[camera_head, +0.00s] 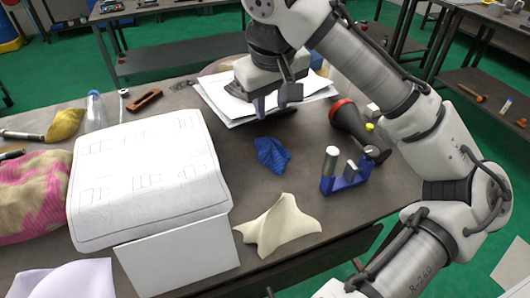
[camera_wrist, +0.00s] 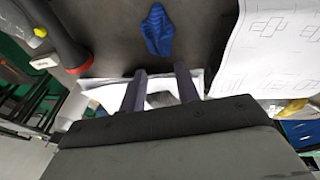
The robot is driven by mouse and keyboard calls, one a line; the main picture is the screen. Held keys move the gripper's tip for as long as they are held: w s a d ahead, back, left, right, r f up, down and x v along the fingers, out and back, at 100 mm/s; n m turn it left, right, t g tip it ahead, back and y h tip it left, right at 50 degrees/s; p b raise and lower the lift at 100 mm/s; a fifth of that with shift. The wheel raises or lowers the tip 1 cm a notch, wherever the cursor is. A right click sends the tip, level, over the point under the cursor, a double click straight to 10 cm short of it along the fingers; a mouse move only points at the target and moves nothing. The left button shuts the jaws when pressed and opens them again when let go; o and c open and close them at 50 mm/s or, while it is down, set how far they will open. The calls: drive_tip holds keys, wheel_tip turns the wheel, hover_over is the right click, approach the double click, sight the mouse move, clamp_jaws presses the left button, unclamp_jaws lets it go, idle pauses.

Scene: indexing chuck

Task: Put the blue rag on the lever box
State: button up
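The blue rag (camera_head: 272,156) lies crumpled on the dark table, right of a large white box (camera_head: 180,255) with a drawing sheet over its top. In the wrist view the blue rag (camera_wrist: 157,30) is at the top centre, beyond the fingertips. My gripper (camera_head: 276,100) is above the papers at the back of the table, apart from the rag. Its two fingers show spread and empty in the wrist view (camera_wrist: 160,72). No part is clearly marked as the lever box; I cannot tell whether the white box is it.
A blue holder (camera_head: 345,184) with an upright metal cylinder stands right of the rag. A red-and-black tool (camera_head: 350,120) lies behind it. A cream cloth (camera_head: 280,226) lies in front. White papers (camera_head: 225,100) are under my gripper. Bare table surrounds the rag.

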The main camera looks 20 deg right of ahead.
hover_over(271, 144)
drive_tip(key=s, duration=0.2)
drive_tip(key=f, duration=0.6)
drive_tip(key=a+f, duration=0.1)
drive_tip(key=f, duration=0.1)
drive_tip(key=shift+w+f, duration=0.25)
drive_tip(key=shift+f, duration=0.15)
drive_tip(key=shift+d+p+x, duration=0.2)
drive_tip(key=shift+p+x, duration=0.6)
drive_tip(key=shift+x, duration=1.85)
clamp_jaws()
drive_tip(key=shift+r, duration=0.1)
